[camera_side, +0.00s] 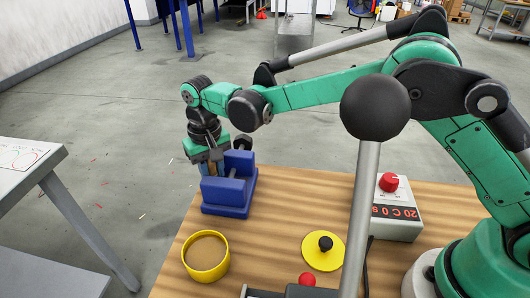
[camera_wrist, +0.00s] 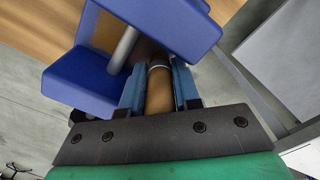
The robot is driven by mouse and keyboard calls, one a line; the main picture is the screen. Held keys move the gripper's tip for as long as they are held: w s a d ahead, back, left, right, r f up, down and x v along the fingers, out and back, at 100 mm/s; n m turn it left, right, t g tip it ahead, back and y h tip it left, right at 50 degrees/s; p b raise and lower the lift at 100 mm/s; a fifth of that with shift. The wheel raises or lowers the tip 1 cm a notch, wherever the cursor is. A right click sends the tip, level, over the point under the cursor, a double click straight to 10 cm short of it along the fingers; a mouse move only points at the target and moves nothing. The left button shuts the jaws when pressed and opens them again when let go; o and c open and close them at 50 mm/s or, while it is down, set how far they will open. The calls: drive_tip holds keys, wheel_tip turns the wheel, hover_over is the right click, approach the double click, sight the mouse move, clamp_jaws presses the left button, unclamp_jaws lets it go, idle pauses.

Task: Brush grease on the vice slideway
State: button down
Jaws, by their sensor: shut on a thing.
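The blue vice (camera_side: 225,208) stands near the far left edge of the wooden table, and its blue jaw blocks and grey bar also show in the wrist view (camera_wrist: 88,80). My gripper (camera_side: 213,163) is over the vice's left part. In the wrist view my gripper (camera_wrist: 160,92) is shut on the brown handle of a brush (camera_wrist: 158,94), with a light metal band at its far end. The bristles are hidden behind the vice's blue block, so I cannot tell whether they touch the slideway. A yellow pot (camera_side: 206,258) of brown grease stands in front of the vice.
A yellow lid (camera_side: 322,252) with a black knob lies right of the pot. A box with a red knob (camera_side: 391,208) stands further right. A grey lever with a black ball (camera_side: 375,108) rises in the foreground. Table space between vice and lid is clear.

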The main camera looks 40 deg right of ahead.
drive_tip(key=s+d, duration=0.2)
drive_tip(key=d, duration=0.1)
drive_tip(key=shift+s+f, duration=0.1)
drive_tip(key=shift+s, duration=0.3)
drive_tip(key=shift+w+a, duration=1.35)
drive_tip(key=shift+a, duration=0.1)
drive_tip(key=shift+w+r, duration=0.1)
drive_tip(key=shift+r, duration=3.95)
